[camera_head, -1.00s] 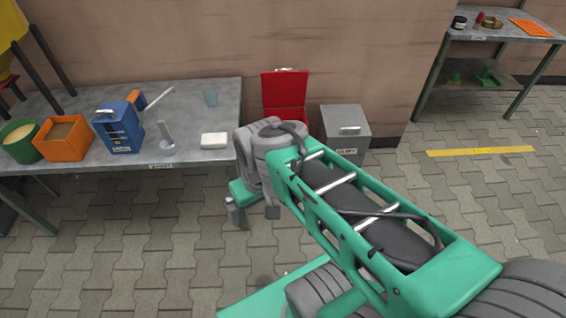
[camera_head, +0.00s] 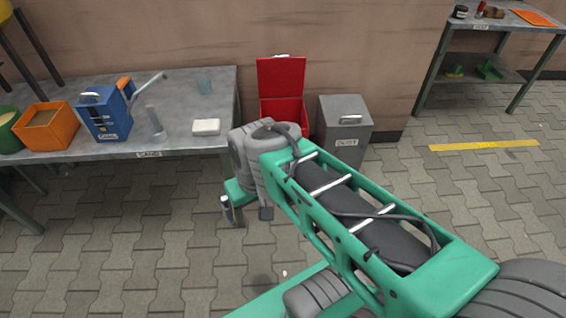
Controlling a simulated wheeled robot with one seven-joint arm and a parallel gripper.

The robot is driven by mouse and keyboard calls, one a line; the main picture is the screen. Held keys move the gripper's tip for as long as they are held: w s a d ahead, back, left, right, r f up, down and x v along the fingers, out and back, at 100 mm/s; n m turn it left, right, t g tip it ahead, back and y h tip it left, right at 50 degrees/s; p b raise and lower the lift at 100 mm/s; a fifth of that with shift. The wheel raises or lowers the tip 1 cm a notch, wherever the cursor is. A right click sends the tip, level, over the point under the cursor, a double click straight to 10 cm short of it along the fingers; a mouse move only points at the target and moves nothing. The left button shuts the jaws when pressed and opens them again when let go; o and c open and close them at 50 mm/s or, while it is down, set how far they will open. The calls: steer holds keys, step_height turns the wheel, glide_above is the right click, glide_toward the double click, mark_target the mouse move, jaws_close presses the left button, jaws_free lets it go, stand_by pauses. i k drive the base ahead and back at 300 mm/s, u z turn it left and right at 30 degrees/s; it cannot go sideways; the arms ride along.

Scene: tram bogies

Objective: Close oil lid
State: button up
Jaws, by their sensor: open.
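A red bin (camera_head: 284,117) stands on the floor against the wall, right of the grey table. Its red lid (camera_head: 281,80) is raised upright and leans back near the wall. My arm hides the lower front of the bin, and I see no label on it. My gripper (camera_head: 247,212) points down with its two fingers apart and nothing between them. In the picture it is below and left of the red bin, on the near side, and apart from the lid.
A shut grey bin (camera_head: 343,119) labelled dust stands just right of the red bin. The grey table (camera_head: 190,100) at left holds a blue box (camera_head: 104,118), an orange box (camera_head: 48,128) and a white block (camera_head: 206,127). A shelf table (camera_head: 500,20) stands far right. Paved floor is open in front.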

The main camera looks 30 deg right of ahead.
mark_target(283, 75)
steer(key=z, duration=1.95)
steer(key=i, duration=1.9)
steer(key=u, duration=3.4)
steer(key=i, duration=0.5)
steer(key=z, duration=0.1)
